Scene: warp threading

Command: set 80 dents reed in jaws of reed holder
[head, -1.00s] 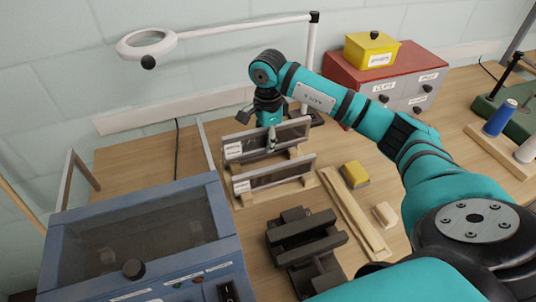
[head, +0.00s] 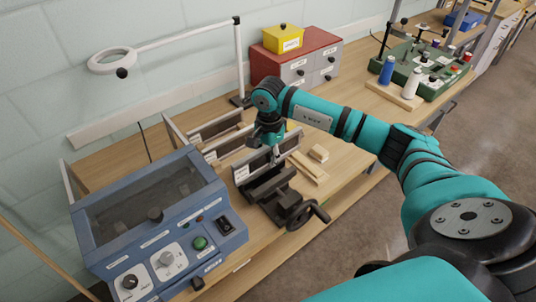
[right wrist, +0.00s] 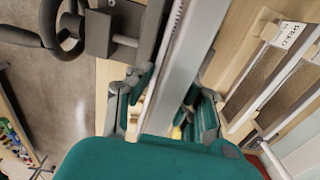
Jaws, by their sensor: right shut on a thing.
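My right gripper (head: 270,146) is shut on the top edge of a framed reed (head: 262,162) with a white label at its left end. In the right wrist view its long grey bar (right wrist: 176,85) runs between the fingers. The reed is upright at the dark reed holder (head: 284,200), which has a handwheel (head: 308,214). One jaw of the holder (right wrist: 149,50) shows close beside the reed in the right wrist view. I cannot tell whether the reed's lower edge is seated between the jaws. The label is too small to read. My left gripper is out of view.
Two more reeds (head: 218,127) stand in the wooden rack behind. A blue control box (head: 150,215) is close on the left. Wooden strips (head: 309,168) and a small block (head: 318,153) lie right of the holder. A red drawer cabinet (head: 300,60) stands at the back.

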